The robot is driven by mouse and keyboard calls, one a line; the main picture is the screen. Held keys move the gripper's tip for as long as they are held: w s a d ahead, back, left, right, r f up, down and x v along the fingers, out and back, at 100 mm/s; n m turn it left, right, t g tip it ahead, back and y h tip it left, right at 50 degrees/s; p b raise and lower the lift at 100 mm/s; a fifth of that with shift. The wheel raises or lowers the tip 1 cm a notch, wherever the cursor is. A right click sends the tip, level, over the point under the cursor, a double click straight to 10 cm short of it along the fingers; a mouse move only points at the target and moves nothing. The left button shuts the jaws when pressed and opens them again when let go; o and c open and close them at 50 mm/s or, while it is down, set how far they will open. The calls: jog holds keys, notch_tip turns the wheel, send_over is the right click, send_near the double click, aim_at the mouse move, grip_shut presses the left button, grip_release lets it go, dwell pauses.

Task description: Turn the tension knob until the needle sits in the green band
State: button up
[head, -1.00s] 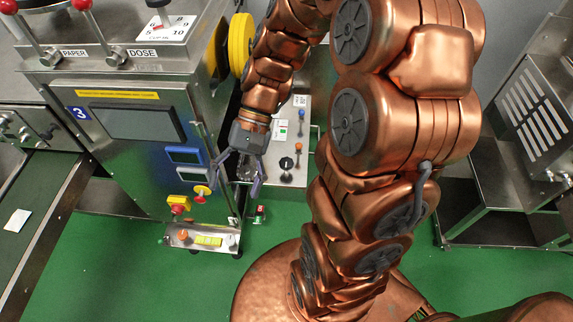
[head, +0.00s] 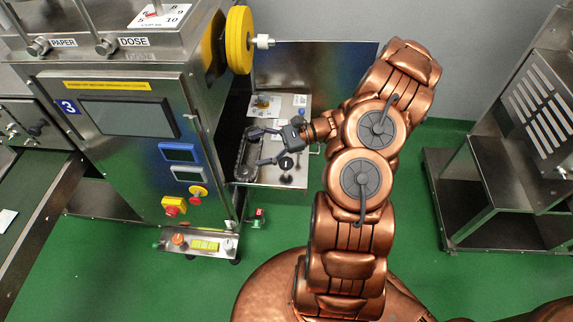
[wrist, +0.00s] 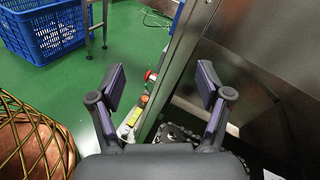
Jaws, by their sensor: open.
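My gripper (head: 255,148) is open and empty, pointing left over the small side panel (head: 298,104) to the right of the teabag machine. In the wrist view its two fingers (wrist: 160,88) stand wide apart with nothing between them. A dark round knob (head: 286,163) shows just below my gripper in the head view; I cannot tell for sure that it is the tension knob. No needle or green band can be made out; my gripper and arm cover part of the panel.
The machine cabinet (head: 130,150) stands close left, with a yellow wheel (head: 239,40) above. A low control box (head: 200,243) juts from its foot. A steel rack (head: 500,150) stands right. A blue crate (wrist: 45,30) is on the green floor in the wrist view.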

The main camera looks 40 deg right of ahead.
jog(key=d+f+m+t+h+b, duration=0.1)
jog(key=d+f+m+t, duration=0.4)
jog(key=d+f, duration=0.3)
jog(key=m+t+h+b, duration=0.2)
jog(key=m+t+h, duration=0.2)
jog(key=m+h, duration=0.15)
send_near(286, 162)
jog(key=shift+w+a+f+y, duration=0.15)
jog(key=shift+w+a+y, duration=0.1)
jog(key=shift+w, duration=0.25)
jog(key=shift+w+a+f+y, duration=0.1)
jog(key=shift+w+a+f, duration=0.1)
jog(key=shift+w, duration=0.35)
jog(key=shift+x, duration=3.85)
jog(key=shift+c, duration=0.4)
jog(key=c, duration=1.1)
